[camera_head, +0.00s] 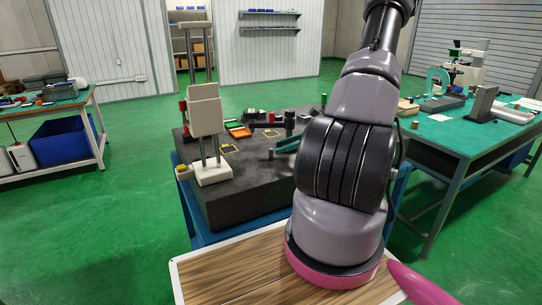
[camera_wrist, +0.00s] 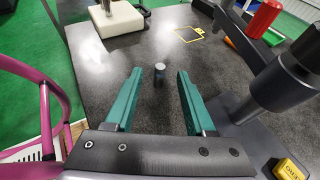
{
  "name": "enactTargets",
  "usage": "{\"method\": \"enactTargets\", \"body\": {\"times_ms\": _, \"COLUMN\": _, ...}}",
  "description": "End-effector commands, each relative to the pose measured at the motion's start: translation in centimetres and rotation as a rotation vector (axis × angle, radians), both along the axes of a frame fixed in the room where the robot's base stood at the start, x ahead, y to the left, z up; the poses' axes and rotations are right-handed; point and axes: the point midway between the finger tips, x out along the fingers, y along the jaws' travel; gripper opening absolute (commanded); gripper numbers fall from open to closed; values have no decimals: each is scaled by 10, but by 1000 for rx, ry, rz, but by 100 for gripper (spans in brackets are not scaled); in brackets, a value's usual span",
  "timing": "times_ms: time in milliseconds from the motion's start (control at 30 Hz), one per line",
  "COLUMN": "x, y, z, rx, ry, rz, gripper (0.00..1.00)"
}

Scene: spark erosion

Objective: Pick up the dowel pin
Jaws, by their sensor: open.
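The dowel pin (camera_wrist: 160,76) is a small grey cylinder standing upright on the dark granite plate. In the wrist view it appears between the tips of my two teal fingers, with clear space on both sides. In the head view the pin (camera_head: 271,154) stands just left of the teal fingers. My gripper (camera_wrist: 159,72) is open and empty, and it points toward the pin. I cannot tell whether the fingertips are at the pin's height or still above it. My arm hides part of the plate in the head view.
The dark plate (camera_wrist: 110,62) is clear around the pin. A black stand with a thick cylinder (camera_wrist: 288,82) rises close to the right finger. A yellow block (camera_wrist: 290,169) lies at lower right. A pale column stand (camera_head: 207,115) is at the left, and a yellow square outline (camera_wrist: 190,34) lies beyond.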

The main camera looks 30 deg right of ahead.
Motion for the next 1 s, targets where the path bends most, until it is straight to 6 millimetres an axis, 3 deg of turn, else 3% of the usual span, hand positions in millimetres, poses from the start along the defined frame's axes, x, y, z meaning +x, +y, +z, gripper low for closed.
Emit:
{"method": "enactTargets", "body": {"times_ms": 200, "x": 13, "y": 23, "z": -14, "rx": 1, "ry": 1, "rz": 3, "gripper": 55}}
{"method": "enactTargets", "body": {"times_ms": 467, "x": 15, "y": 26, "z": -15, "rx": 0, "ry": 0, "rz": 0, "gripper": 55}}
{"method": "enactTargets", "body": {"times_ms": 500, "x": 15, "y": 26, "z": -15, "rx": 0, "ry": 0, "rz": 0, "gripper": 51}}
{"method": "enactTargets", "body": {"times_ms": 633, "x": 15, "y": 25, "z": -15, "rx": 0, "ry": 0, "rz": 0, "gripper": 1}}
{"method": "enactTargets", "body": {"times_ms": 1000, "x": 15, "y": 25, "z": -14, "rx": 0, "ry": -1, "rz": 0, "gripper": 0}}
